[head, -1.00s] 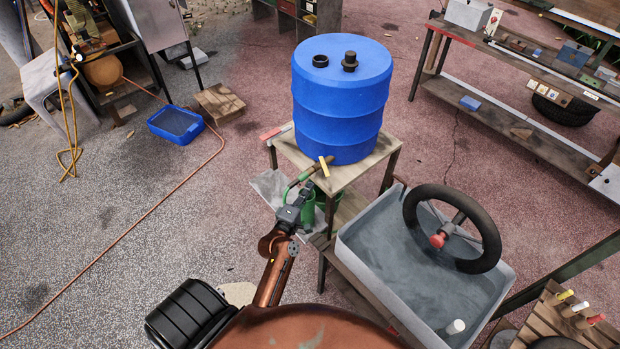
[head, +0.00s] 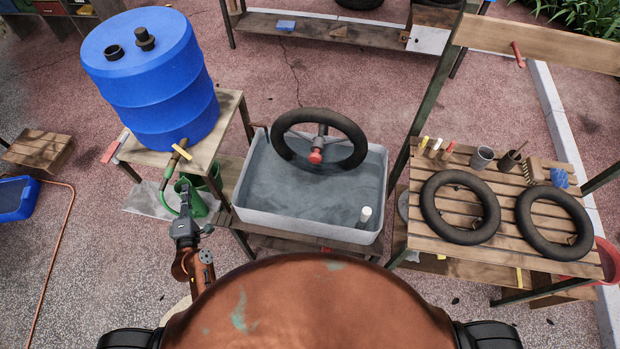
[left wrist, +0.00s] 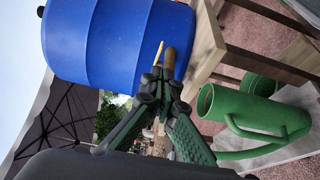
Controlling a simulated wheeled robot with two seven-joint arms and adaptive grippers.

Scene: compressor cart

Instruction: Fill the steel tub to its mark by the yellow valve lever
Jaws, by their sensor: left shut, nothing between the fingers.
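The yellow valve lever (head: 182,151) sits on the tap low on the blue barrel (head: 150,82), which stands on a wooden stand. My left gripper (head: 186,192) is shut and empty, just on my side of the tap. In the left wrist view, the lever (left wrist: 158,53) shows just beyond the fingertips (left wrist: 163,80); contact cannot be told. My right gripper is out of view.
A slatted bench (head: 460,267) with two black tyres, sticks and cups is right of the tub. An orange hose (head: 55,265) crosses the floor at left.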

